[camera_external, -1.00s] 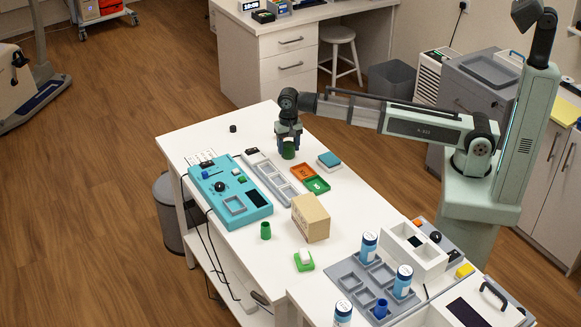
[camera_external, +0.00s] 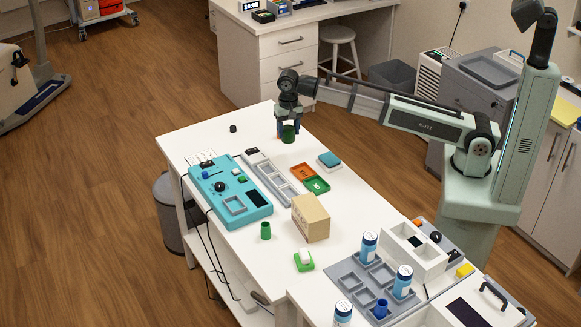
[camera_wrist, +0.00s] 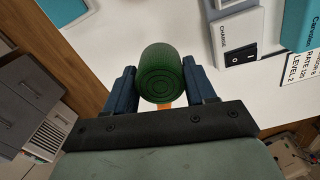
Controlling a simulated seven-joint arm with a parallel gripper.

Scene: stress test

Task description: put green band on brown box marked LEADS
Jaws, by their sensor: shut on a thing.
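My gripper (camera_external: 288,128) is shut on a green band (camera_external: 289,135), a short rolled cylinder, near the far end of the white table. In the wrist view the green band (camera_wrist: 160,72) sits between the two dark blue fingers of my gripper (camera_wrist: 160,80), its round coiled end facing the camera. A brown box (camera_external: 310,218) stands on the table, nearer the camera and to the right of my gripper. I cannot read any marking on it.
A teal device (camera_external: 240,208) and a grey tray strip (camera_external: 272,178) lie left of the box. Orange (camera_external: 303,171) and green (camera_external: 317,185) trays and a teal-topped block (camera_external: 329,160) lie between gripper and box. A green cylinder (camera_external: 265,230) stands left of the box.

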